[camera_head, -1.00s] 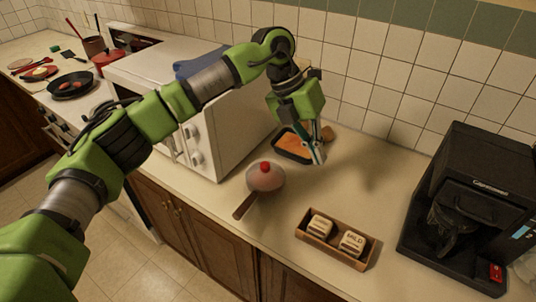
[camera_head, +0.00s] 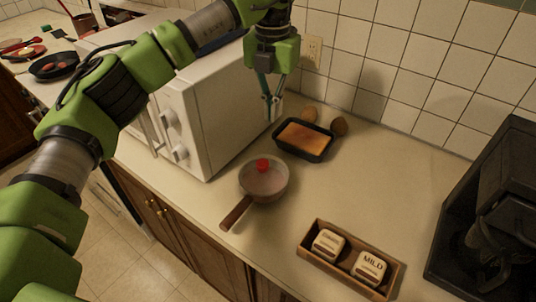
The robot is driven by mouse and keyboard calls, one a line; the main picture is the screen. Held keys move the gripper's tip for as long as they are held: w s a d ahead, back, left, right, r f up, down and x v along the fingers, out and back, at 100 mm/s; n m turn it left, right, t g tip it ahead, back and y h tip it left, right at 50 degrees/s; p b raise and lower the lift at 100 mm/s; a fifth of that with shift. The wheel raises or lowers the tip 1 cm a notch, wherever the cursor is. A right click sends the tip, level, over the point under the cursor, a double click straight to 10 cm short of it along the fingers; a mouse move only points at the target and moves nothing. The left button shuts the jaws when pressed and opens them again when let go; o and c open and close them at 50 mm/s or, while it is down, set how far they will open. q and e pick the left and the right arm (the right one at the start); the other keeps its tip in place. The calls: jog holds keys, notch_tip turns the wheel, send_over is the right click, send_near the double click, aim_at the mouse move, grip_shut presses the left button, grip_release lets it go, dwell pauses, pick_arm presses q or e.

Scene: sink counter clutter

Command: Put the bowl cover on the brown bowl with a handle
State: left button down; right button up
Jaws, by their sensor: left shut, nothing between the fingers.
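The brown bowl with a handle (camera_head: 238,211) stands on the counter in front of the white microwave, its handle pointing to the lower left. The bowl cover (camera_head: 267,180), pinkish with a red knob (camera_head: 262,165), lies over the bowl's opening and looks about level. I cannot tell whether its edge is fully seated all round. My left gripper (camera_head: 271,116) is shut and empty, pointing down, raised behind the bowl and beside the microwave. It is apart from the cover. My right gripper is not in view.
A white microwave (camera_head: 205,125) stands left of the bowl. A dark loaf pan (camera_head: 303,153) and two brown round items (camera_head: 339,126) lie behind it. A wooden box (camera_head: 309,255) with two labelled blocks is in front. A black coffee maker (camera_head: 490,220) is at right. The counter between is clear.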

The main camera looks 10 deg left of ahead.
aim_at(263, 169)
pick_arm(q)
jog(key=f+p, duration=0.1)
jog(key=f, duration=0.2)
jog(key=s+f+p, duration=0.1)
jog(key=f+p, duration=0.1)
jog(key=f, duration=0.2)
jog(key=s+f+p, duration=0.1)
jog(key=f, duration=0.2)
jog(key=shift+s+a+f+p, duration=0.25)
jog(key=shift+p, duration=0.15)
jog(key=shift+s, duration=0.5)
jog(key=shift+f, duration=0.15)
